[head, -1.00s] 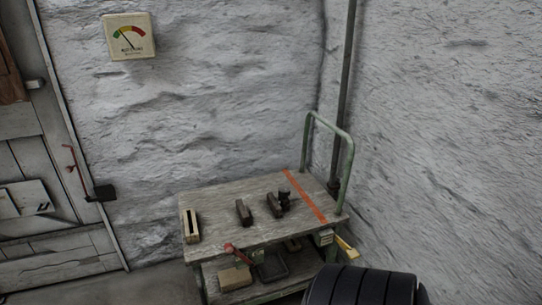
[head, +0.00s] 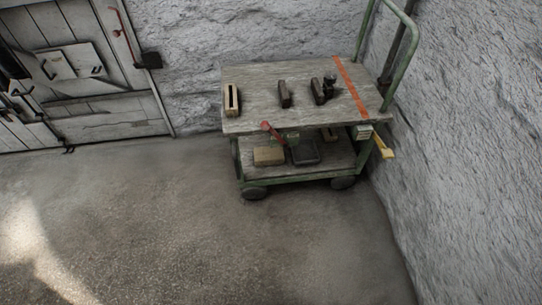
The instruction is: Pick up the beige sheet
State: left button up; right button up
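I cannot make out with certainty any beige sheet. The nearest beige things are an upright beige slotted block (head: 232,99) at the left end of the cart's top and a flat tan block (head: 269,155) on its lower shelf. A pale flat panel (head: 75,62) with dark handles is on the door at the upper left. Neither of my grippers can be made out in the head view.
The wooden-topped cart (head: 258,78) stands in the corner against rough plaster walls. Dark blocks (head: 284,94) (head: 319,91) stand on its top. A red-handled tool (head: 270,130) and a yellow handle (head: 382,149) stick out from it. The floor (head: 180,230) in front is clear.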

aim_at(263, 156)
jog(key=u, duration=3.95)
jog(key=z, duration=3.9)
jog(key=i+j+z, duration=0.25)
jog(key=i+j, duration=0.2)
jog(key=j, duration=0.15)
jog(key=i+j+z, duration=0.3)
jog(key=j, duration=0.35)
jog(key=i+j+z, duration=0.25)
jog(key=j, duration=0.5)
jog(key=i+j+z, duration=0.15)
jog(key=j, duration=0.25)
jog(key=i+j+z, duration=0.15)
jog(key=j, duration=0.25)
jog(key=i, duration=0.05)
